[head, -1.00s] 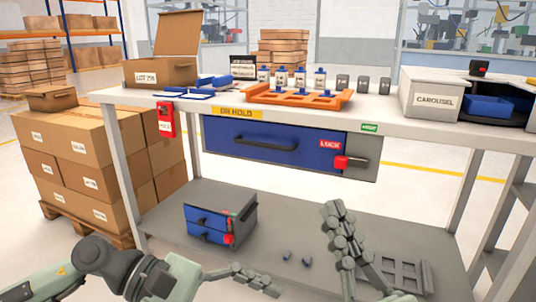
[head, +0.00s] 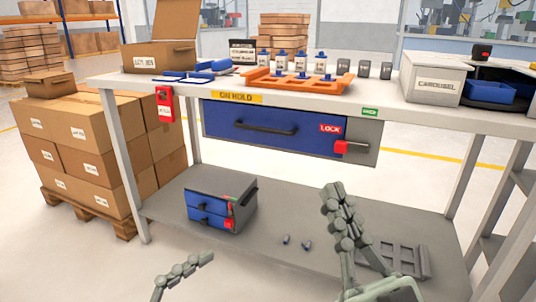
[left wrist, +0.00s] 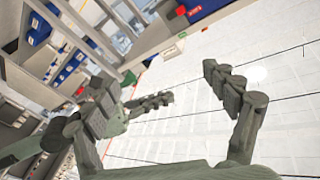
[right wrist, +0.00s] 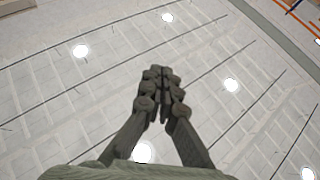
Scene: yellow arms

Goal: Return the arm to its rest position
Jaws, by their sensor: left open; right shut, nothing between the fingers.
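My left gripper (head: 182,272) is low in the head view, left of centre, with one finger showing above the bottom edge. In the left wrist view its two fingers (left wrist: 160,82) are spread apart with nothing held. My right gripper (head: 333,190) points up in front of the workbench's lower shelf, right of centre. In the right wrist view its fingertips (right wrist: 160,72) meet, with nothing between them. Both grippers look clear of the bench, though the exact distance cannot be told.
The workbench (head: 430,118) has a blue locked drawer (head: 265,128) under its top. The lower shelf (head: 290,205) bears a small blue drawer unit (head: 222,205), two small parts and a grey rack (head: 405,260). Stacked cartons (head: 90,150) stand left. Open floor shows at lower left.

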